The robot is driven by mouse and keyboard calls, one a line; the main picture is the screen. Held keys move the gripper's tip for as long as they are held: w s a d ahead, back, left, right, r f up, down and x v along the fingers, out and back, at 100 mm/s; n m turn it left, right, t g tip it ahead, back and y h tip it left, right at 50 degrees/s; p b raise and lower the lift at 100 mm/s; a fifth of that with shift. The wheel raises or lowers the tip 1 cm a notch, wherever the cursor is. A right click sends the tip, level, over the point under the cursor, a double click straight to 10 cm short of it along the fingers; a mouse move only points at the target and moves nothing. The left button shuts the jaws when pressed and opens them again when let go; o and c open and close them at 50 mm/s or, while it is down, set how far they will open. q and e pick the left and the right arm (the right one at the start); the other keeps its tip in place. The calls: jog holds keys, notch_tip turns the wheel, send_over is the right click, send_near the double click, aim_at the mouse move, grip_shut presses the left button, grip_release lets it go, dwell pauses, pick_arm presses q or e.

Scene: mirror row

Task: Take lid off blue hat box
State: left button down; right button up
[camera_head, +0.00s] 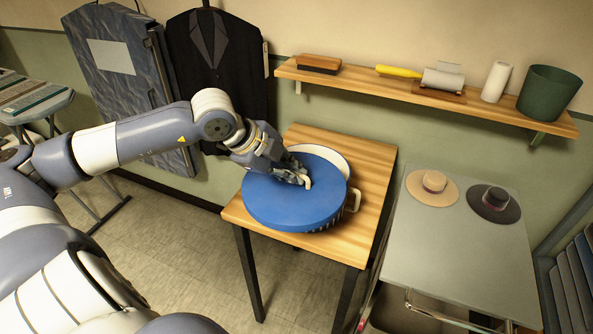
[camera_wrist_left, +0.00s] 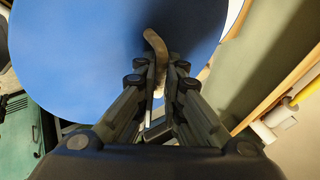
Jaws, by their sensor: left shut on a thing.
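The blue round lid (camera_head: 283,206) is off-centre over the hat box on the wooden table. A white curved part, seemingly the box's rim or inside (camera_head: 338,160), shows behind the lid at the right. A pale loop (camera_head: 353,200) sticks out at the right side, and a little striped wall shows under the lid's front edge. My left gripper (camera_head: 302,178) is shut on the lid's tan handle (camera_head: 308,183). In the left wrist view the fingers (camera_wrist_left: 160,75) close around the handle (camera_wrist_left: 155,43), with the blue lid (camera_wrist_left: 75,50) behind. My right gripper is not in view.
The wooden table (camera_head: 375,165) stands against the wall. A grey table (camera_head: 455,255) at its right holds a tan hat (camera_head: 432,188) and a dark hat (camera_head: 495,204), with free room in front. A wall shelf (camera_head: 430,97) with several items is above.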

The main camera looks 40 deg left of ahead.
aim_at(300, 193)
pick_arm(q)
jog(key=shift+s+d+f+b, duration=0.15)
jog(key=shift+s+d+b, duration=0.3)
jog(key=shift+s+b, duration=0.2)
jog(key=shift+s+d+r, duration=0.2)
jog(key=shift+s+d, duration=0.15)
jog(key=shift+d, duration=0.1)
jog(key=shift+s+r+b, duration=0.15)
jog(key=shift+s+b, duration=0.4)
jog(key=shift+s, duration=0.3)
